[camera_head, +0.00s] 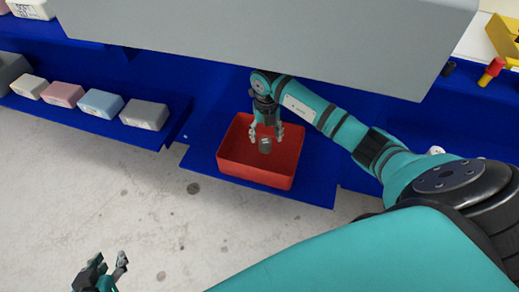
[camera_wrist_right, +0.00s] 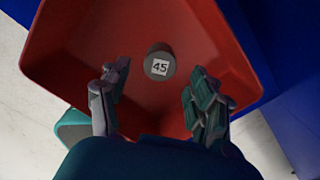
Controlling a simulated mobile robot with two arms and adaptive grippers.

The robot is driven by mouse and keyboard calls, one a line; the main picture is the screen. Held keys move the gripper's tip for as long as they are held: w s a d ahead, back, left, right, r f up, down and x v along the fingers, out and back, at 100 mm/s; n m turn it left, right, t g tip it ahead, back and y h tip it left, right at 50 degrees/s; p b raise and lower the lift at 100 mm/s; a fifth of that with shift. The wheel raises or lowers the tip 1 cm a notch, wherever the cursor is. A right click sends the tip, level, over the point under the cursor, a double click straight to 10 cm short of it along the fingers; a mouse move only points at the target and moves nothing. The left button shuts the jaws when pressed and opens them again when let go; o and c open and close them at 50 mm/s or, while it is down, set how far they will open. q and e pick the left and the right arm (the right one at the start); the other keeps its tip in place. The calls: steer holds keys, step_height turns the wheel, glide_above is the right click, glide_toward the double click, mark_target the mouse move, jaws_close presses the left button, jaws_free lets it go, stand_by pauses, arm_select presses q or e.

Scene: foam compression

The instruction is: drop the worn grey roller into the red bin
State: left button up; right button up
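The grey roller (camera_head: 265,144) is a small grey cylinder inside the outline of the red bin (camera_head: 228,160). In the right wrist view the roller (camera_wrist_right: 160,62) shows a white label reading 45 against the red bin floor (camera_wrist_right: 110,35). My right gripper (camera_head: 266,138) is over the bin with its fingers spread. In the wrist view its fingers (camera_wrist_right: 160,88) are apart on either side, with clear gaps to the roller. I cannot tell whether the roller rests on the floor or is in the air. My left gripper (camera_head: 108,264) is open and empty at the lower left.
The bin stands on a blue shelf (camera_head: 315,180). Left of it, a blue shelf holds a white block (camera_head: 29,87), a pink block (camera_head: 63,95), a blue block (camera_head: 101,104) and a grey block (camera_head: 144,115). A grey panel (camera_head: 270,35) overhangs the back. The pale floor (camera_head: 130,200) in front is clear.

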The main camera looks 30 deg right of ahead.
step_height(320, 180, up, 12)
stand_by(0.7)
